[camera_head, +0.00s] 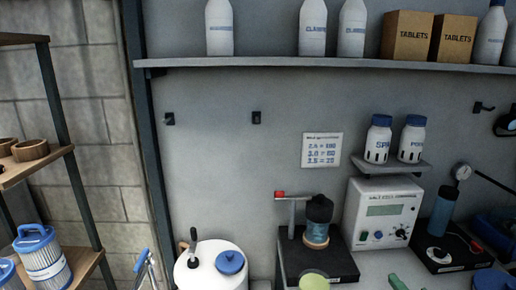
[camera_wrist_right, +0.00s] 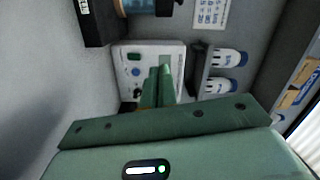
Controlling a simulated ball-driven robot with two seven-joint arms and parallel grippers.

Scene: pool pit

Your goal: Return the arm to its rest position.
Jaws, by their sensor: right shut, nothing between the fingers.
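My right gripper (camera_head: 397,283) shows only as a small green tip at the bottom edge of the head view, in front of the grey control box (camera_head: 384,212). In the right wrist view the green fingers of the right gripper (camera_wrist_right: 157,86) are together and empty. They point toward the white front of the control box (camera_wrist_right: 135,60), which has a dial and buttons. The rest of the right arm is hidden below the head view. My left gripper is not in view.
A black stand with a dark-capped jar (camera_head: 318,222) is left of the control box. A white drum (camera_head: 211,268) is further left. A black gauge unit (camera_head: 451,252) is to the right. Two white bottles stand on a small shelf (camera_head: 376,167) above the box.

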